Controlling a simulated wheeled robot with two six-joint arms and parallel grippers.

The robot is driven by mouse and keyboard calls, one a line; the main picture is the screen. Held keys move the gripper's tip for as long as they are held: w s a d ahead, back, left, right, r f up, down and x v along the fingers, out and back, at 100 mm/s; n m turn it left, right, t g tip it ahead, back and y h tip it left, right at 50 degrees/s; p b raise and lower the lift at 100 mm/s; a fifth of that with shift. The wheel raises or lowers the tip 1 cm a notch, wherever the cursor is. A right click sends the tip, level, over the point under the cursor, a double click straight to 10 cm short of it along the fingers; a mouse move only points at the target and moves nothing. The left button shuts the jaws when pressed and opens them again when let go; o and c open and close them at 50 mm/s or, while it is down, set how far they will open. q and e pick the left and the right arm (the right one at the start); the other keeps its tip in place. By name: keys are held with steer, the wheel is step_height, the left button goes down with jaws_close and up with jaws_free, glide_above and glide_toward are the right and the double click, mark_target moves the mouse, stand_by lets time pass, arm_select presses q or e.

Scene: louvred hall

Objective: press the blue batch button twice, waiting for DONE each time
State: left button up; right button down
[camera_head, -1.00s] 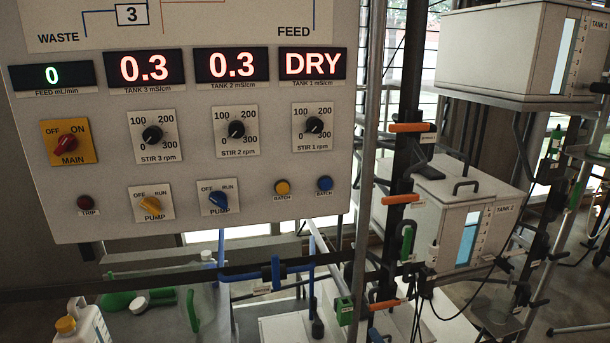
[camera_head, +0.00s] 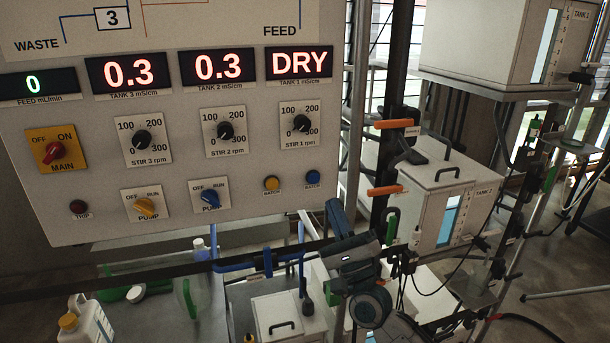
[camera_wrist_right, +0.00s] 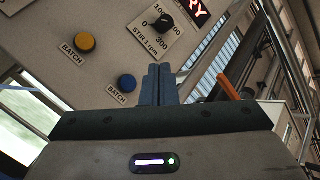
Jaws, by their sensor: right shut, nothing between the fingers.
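The blue batch button (camera_head: 313,177) sits on the lower right of the control panel, just right of the yellow batch button (camera_head: 272,183). It also shows in the right wrist view (camera_wrist_right: 127,83), left of my fingertips. My right gripper (camera_head: 334,204) is shut and empty, below and a little right of the blue button, apart from it. Its closed blue fingers also show in the right wrist view (camera_wrist_right: 158,72). The panel displays read 0, 0.3, 0.3 and DRY (camera_head: 299,63); I see no DONE. My left gripper is not in view.
The grey panel (camera_head: 90,225) also carries the red main switch (camera_head: 53,152), stir knobs, pump switches and a trip lamp (camera_head: 78,207). Orange-handled valves (camera_head: 385,190) and a dark post stand right of it. Blue pipes (camera_head: 235,266) and a white bottle (camera_head: 88,318) are below.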

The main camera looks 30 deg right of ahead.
mark_target(314, 178)
steer(key=shift+w, duration=0.1)
steer(key=shift+w+d+b, duration=0.35)
steer(key=shift+w+b, duration=0.3)
steer(key=shift+w, duration=0.75)
steer(key=shift+w+d+b, duration=0.35)
steer(key=shift+w+b, duration=0.3)
steer(key=shift+w, duration=0.8)
steer(key=shift+w+d+b, duration=0.35)
steer(key=shift+w+b, duration=0.3)
steer(key=shift+w, duration=0.75)
steer(key=shift+w+d+b, duration=0.1)
steer(key=shift+w+b, duration=0.25)
steer(key=shift+w, duration=0.05)
